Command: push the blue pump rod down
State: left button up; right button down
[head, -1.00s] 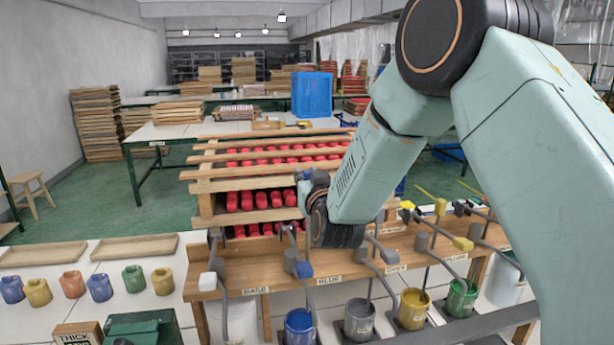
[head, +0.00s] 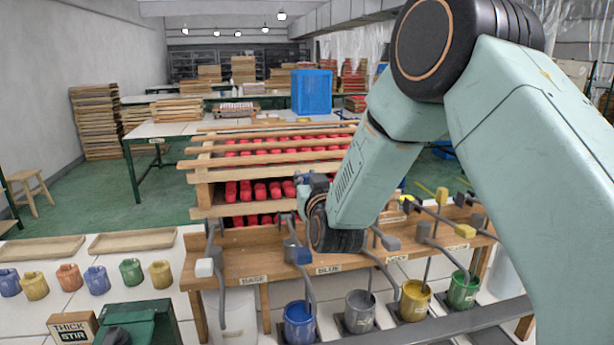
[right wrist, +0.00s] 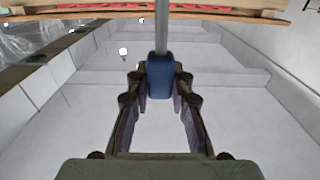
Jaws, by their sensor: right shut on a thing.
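My right gripper (right wrist: 160,82) is shut on the blue pump knob (right wrist: 160,76). The knob sits on the end of a grey rod (right wrist: 161,32), between the two fingers. In the head view my right arm's wrist stands over the pump bench (head: 240,258), and its fingers and the held knob are mostly hidden there. The blue pump's grey body (head: 291,250) stands on the bench just left of my wrist. My left gripper is not in view.
Other pumps with grey, yellow and green pots (head: 413,299) stand to the right, close to my arm. A rack with red pieces (head: 260,190) is behind the bench. Several coloured cups (head: 97,279) and two wooden trays (head: 132,239) lie at left.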

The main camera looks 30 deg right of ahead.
notch_tip(320, 180, down, 4)
jog(key=shift+r+b, duration=0.1)
jog(key=shift+b, duration=0.85)
jog(key=shift+r, duration=0.1)
jog(key=c, duration=1.2)
grip_release()
jog(key=shift+r, duration=0.1)
jog(key=shift+o, duration=0.2)
jog(key=v, duration=1.2)
